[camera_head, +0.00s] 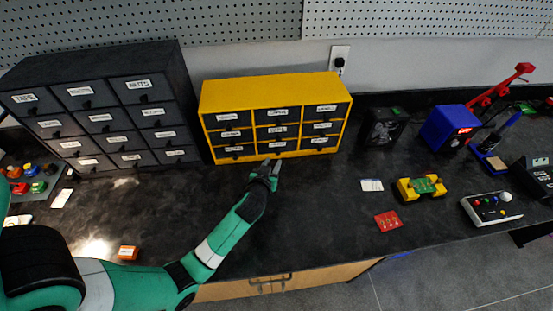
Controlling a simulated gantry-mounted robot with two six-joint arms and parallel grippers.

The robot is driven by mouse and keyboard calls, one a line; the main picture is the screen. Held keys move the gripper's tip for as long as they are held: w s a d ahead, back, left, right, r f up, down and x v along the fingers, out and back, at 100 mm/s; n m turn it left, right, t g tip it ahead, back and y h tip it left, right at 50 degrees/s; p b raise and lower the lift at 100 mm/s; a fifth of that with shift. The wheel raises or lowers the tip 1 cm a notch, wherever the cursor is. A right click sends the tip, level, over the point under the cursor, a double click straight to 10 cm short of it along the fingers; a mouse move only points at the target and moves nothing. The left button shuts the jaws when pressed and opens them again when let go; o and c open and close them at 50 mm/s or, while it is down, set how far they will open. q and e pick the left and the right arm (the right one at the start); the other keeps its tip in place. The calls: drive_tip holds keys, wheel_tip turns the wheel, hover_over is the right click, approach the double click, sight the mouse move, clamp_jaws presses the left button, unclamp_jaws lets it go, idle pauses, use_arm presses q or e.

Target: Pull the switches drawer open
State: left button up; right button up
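A yellow cabinet (210,96) stands on the dark workbench against the wall, with a grid of dark drawers and white labels. All its drawers look closed. The label print is too small for me to tell which one is the switches drawer. My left gripper (271,166) is just in front of the cabinet's bottom middle drawer (262,148), with its fingers pointing toward it. The two fingertips look apart, with nothing seen between them. I cannot tell whether they touch the drawer front. My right gripper is not in view.
A larger dark labelled drawer cabinet (117,62) stands at left. An orange box (128,253) lies near the front edge. A red card (387,222), a yellow-green gadget (421,188) and a blue device (449,128) are at right. The bench before the yellow cabinet is mostly clear.

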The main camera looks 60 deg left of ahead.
sight(278, 154)
use_arm(q)
drive_tip(key=b+x, duration=0.1)
drive_tip(key=x, duration=0.4)
drive_tip(key=shift+w+a+f+b, duration=0.1)
drive_tip(key=shift+w+a+b, duration=0.1)
drive_tip(key=shift+a+b, duration=0.1)
clamp_jaws()
idle(1.1)
